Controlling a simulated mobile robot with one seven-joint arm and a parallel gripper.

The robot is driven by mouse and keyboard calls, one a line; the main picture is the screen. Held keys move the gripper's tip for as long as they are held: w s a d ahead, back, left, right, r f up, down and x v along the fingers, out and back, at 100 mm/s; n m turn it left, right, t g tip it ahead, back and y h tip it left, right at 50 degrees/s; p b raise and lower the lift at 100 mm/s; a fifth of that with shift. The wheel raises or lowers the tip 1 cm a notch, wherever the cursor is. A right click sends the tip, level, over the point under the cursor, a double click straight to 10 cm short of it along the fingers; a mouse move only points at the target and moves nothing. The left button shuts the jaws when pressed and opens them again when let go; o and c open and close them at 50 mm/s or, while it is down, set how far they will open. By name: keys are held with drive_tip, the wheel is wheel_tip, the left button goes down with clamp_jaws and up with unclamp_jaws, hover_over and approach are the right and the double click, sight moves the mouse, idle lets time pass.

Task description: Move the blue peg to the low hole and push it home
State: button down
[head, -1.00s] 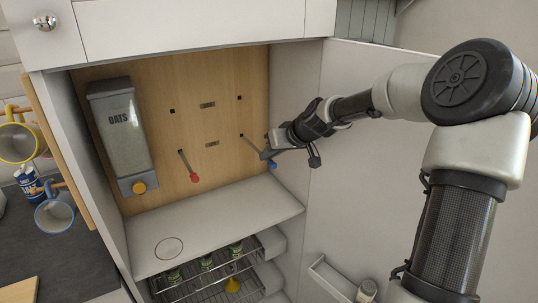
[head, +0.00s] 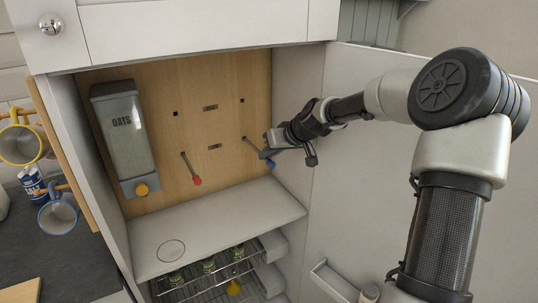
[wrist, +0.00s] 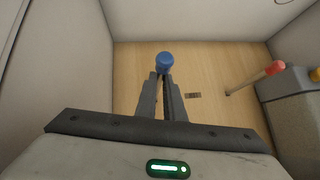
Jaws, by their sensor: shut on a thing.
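The blue peg is a thin rod with a round blue knob (head: 271,164). My gripper (head: 267,153) is shut on it just behind the knob, which also shows at the fingertips in the wrist view (wrist: 164,62). The rod slopes up and left to the wooden back panel (head: 225,165), where its far end meets the lower right hole position. I cannot tell how deep the rod sits. Upper holes show at the left (head: 176,114) and right (head: 242,100). In the wrist view my fingers hide most of the rod.
A red-knobbed peg (head: 197,181) sticks out of the panel to the left. An oats dispenser (head: 124,138) with a yellow knob hangs further left. A pale shelf (head: 225,222) lies below, with a wire rack under it. The cabinet side wall is close on the right.

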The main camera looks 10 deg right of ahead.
sight(259, 151)
drive_tip(key=shift+w+a, duration=0.3)
drive_tip(key=shift+w, duration=0.55)
drive_tip(key=shift+w+a, duration=0.1)
drive_tip(key=shift+w, duration=0.2)
drive_tip(key=shift+w+a+p, duration=0.1)
drive_tip(key=shift+w+p, duration=0.2)
drive_tip(key=shift+w, duration=0.15)
drive_tip(key=c, duration=1.8)
unclamp_jaws()
drive_tip(key=v, duration=1.7)
drive_tip(key=shift+r, duration=0.15)
drive_tip(key=shift+s, duration=0.1)
